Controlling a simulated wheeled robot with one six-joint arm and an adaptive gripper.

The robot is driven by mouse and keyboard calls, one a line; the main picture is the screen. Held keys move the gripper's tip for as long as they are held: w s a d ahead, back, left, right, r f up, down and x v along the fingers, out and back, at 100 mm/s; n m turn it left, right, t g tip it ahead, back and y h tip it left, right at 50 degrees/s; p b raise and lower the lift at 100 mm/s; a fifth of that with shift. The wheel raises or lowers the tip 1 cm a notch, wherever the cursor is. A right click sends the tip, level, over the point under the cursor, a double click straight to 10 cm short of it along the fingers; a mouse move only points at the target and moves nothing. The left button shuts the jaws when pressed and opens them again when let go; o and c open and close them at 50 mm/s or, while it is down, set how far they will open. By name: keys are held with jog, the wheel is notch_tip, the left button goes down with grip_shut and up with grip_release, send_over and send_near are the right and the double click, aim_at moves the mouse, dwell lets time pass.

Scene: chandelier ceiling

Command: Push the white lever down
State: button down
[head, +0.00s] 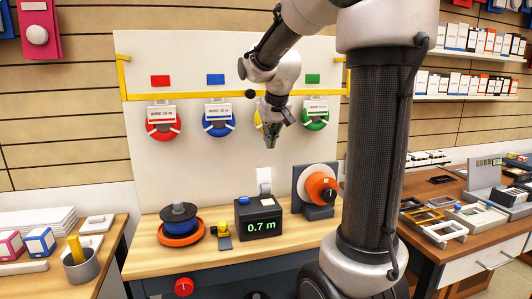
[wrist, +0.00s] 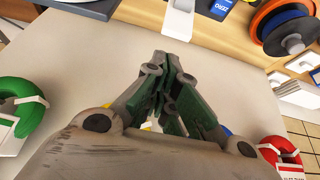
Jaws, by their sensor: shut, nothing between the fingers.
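The white lever (head: 264,178) stands upright behind the right part of the black meter box (head: 262,216), whose display reads 0.7 m. The box hides the lever's lower end in the head view. In the wrist view the white lever (wrist: 180,18) is at the top middle, beyond the fingertips. My gripper (head: 270,140) points down in front of the white panel, above the lever and apart from it. In the wrist view my gripper (wrist: 165,62) has its fingers together, with nothing between them.
A black spool on an orange disc (head: 180,238) and a small yellow-topped device (head: 223,230) stand left of the box. An orange-and-white wheel (head: 320,188) stands right. Colored wire coils, such as the blue one (head: 218,130), hang on the panel (head: 230,170) behind my gripper.

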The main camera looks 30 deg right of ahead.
send_over(264, 181)
jog(key=w+d, duration=0.3)
notch_tip(264, 181, down, 8)
jog(key=f, duration=0.1)
jog(key=shift+w+r, duration=0.15)
jog(key=shift+r, duration=0.1)
